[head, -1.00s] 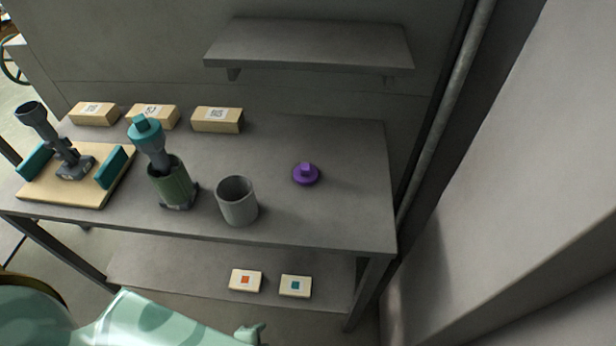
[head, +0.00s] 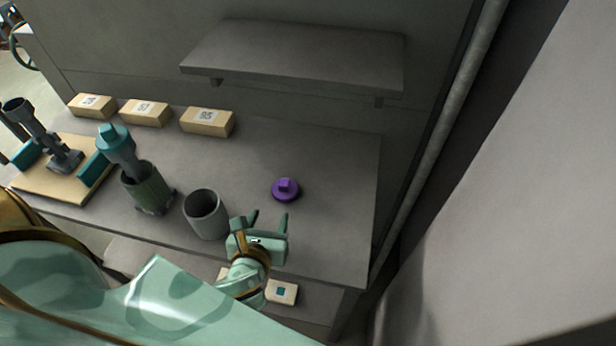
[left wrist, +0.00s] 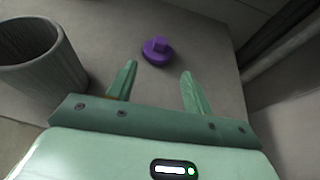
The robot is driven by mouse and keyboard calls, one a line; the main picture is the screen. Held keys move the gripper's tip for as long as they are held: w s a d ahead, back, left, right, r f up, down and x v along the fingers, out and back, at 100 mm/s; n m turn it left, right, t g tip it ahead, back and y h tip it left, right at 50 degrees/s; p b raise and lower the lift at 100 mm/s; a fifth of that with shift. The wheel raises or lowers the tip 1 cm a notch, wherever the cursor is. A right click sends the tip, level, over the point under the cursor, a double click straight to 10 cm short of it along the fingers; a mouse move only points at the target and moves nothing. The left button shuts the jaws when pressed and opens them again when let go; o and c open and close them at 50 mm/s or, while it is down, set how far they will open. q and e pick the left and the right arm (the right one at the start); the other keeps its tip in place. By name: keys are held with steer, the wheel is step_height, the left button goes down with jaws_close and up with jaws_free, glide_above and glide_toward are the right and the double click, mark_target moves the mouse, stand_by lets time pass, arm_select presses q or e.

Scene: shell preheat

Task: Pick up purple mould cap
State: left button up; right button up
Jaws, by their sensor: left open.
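The purple mould cap (head: 285,190) is a round disc with a small block-shaped knob on top. It lies on the grey table (head: 330,225), right of the grey cup. My left gripper (head: 269,219) is open and empty, just on the near side of the cap and apart from it. In the left wrist view the cap (left wrist: 156,50) lies beyond the two spread fingertips (left wrist: 158,72), roughly centred between them. My right gripper is not in view.
A grey cup (head: 205,214) stands close left of my left gripper. A green holder with a teal-topped tool (head: 147,187) is farther left. Several tan boxes (head: 207,122) line the back. A shelf (head: 295,55) overhangs behind; a pipe and wall are at right.

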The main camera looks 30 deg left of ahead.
arm_select(q)
steer(key=w, duration=0.2)
glide_toward(283, 185)
steer(key=x, duration=0.2)
steer(key=shift+w+a, duration=0.2)
steer(key=shift+a, duration=0.1)
steer(key=x, duration=0.3)
steer(key=shift+w+d+b, duration=0.15)
steer(key=shift+w+b, duration=0.05)
steer(key=shift+b, duration=0.2)
steer(key=shift+w+f, duration=0.2)
steer(key=shift+w, duration=0.05)
steer(key=b+x, duration=0.1)
steer(key=x, duration=0.3)
steer(key=shift+w+f, duration=0.2)
steer(key=shift+w, duration=0.1)
steer(key=shift+s, duration=0.1)
steer(key=shift+c, duration=0.9)
steer(key=c, duration=0.9)
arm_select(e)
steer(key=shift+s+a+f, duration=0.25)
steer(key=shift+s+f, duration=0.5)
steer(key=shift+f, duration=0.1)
